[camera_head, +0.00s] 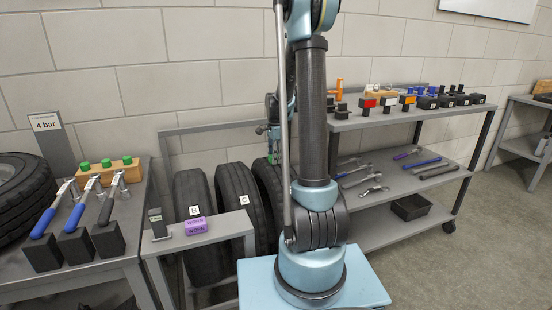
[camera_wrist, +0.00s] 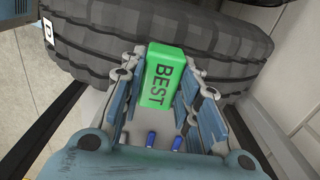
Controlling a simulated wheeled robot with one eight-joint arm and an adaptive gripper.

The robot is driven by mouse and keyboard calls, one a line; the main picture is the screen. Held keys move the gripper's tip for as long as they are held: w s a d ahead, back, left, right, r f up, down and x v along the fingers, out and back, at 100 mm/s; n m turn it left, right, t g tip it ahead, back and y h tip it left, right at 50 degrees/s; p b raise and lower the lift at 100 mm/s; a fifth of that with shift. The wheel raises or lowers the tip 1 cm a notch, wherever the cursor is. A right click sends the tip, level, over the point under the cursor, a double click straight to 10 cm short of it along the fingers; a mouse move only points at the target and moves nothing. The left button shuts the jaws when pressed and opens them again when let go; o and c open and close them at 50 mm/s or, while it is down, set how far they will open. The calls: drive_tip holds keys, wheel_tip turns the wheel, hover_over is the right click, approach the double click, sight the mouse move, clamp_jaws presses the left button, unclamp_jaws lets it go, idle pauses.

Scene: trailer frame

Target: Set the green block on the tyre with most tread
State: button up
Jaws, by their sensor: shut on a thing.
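My gripper (camera_wrist: 160,92) is shut on the green block (camera_wrist: 164,72), which is marked BEST, in the wrist view. The block's far end overlaps a chunky-treaded tyre (camera_wrist: 100,38) with a white tag that looks like D; I cannot tell whether they touch. In the head view, the tyre tagged B (camera_head: 193,225) and the tyre tagged C (camera_head: 240,195) stand in a grey rack. Another tyre (camera_head: 267,185) beside C is mostly hidden by my arm. My gripper is small there, above that tyre. A purple block (camera_head: 194,226) marked WORN sits on the rack's front shelf.
A bench (camera_head: 60,275) at left holds blue- and black-handled tools, a wooden block with green knobs (camera_head: 108,169) and a tyre. A trolley (camera_head: 400,180) at right carries small blocks and wrenches. Floor is open at far right.

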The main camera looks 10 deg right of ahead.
drive_tip(key=shift+f, duration=0.1)
drive_tip(key=o, duration=1.1)
wheel_tip(320, 180, up, 12)
drive_tip(key=s+r+n, duration=0.2)
drive_tip(key=s+n, duration=0.2)
drive_tip(key=s, duration=0.7)
drive_tip(key=s+f+n, duration=0.3)
drive_tip(key=s+n, duration=0.1)
drive_tip(key=s, duration=0.4)
drive_tip(key=s+f+n+t, duration=0.1)
drive_tip(key=s+f+n, duration=0.3)
drive_tip(key=s, duration=0.5)
drive_tip(key=s+f+n+t, duration=0.1)
drive_tip(key=s+f+n, duration=0.3)
drive_tip(key=s, duration=0.5)
drive_tip(key=shift+d, duration=0.15)
